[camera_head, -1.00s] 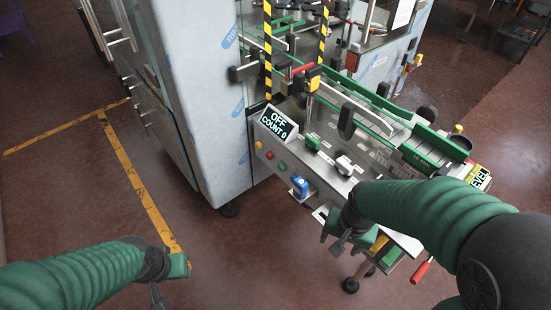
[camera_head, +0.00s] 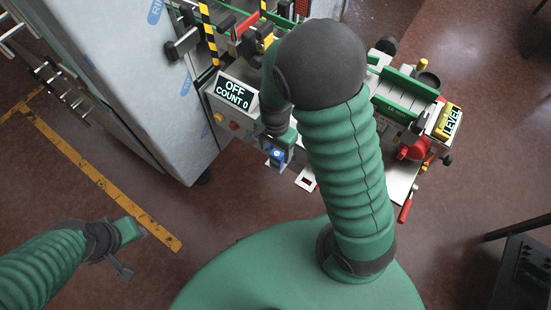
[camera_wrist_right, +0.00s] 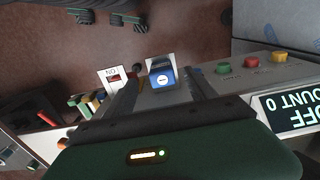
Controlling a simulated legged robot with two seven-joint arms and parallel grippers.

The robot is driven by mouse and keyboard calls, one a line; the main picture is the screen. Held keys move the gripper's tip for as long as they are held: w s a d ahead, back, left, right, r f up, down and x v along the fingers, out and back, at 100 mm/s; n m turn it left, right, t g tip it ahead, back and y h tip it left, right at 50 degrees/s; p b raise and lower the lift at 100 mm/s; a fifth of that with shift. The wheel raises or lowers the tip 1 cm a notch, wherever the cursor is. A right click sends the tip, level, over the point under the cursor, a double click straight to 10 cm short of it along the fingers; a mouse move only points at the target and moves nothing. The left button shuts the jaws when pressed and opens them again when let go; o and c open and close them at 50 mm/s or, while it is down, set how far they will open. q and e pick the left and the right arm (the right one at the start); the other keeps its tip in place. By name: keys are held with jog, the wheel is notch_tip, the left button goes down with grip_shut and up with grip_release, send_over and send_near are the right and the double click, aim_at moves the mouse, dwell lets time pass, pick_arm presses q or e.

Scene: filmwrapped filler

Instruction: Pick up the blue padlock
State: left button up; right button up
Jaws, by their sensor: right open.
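The blue padlock (camera_head: 276,154) hangs on the front face of the machine's panel, below the OFF / COUNT 0 display. In the right wrist view the padlock (camera_wrist_right: 162,79) has a round white mark and shows between the two dark fingers. My right gripper (camera_wrist_right: 163,88) is open, its fingers on either side of the padlock in the picture; whether they touch it I cannot tell. In the head view my right gripper (camera_head: 281,150) is right at the padlock and partly covers it. My left gripper (camera_head: 133,245) hangs over the floor, away from the machine; its jaws are unclear.
The display box (camera_head: 235,92) stands on the panel, with green, red and yellow buttons (camera_wrist_right: 251,62) nearby. A small white tag (camera_wrist_right: 113,77) with a red part is beside the padlock. A red handle (camera_head: 405,207) sticks out at the right. Floor in front is free.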

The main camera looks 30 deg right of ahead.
aim_at(278, 154)
jog(key=f, duration=0.1)
jog(key=w+f, duration=0.1)
jog(key=f, duration=0.1)
jog(key=shift+w+d, duration=0.1)
jog(key=shift+d, duration=0.05)
jog(key=f, duration=0.2)
jog(key=s+f, duration=0.1)
jog(key=shift+d+f, duration=0.35)
jog(key=shift+d, duration=0.05)
jog(key=shift+f, duration=0.4)
jog(key=shift+w+a+f, duration=0.1)
jog(key=shift+w+a, duration=0.05)
jog(key=shift+w, duration=0.1)
grip_shut()
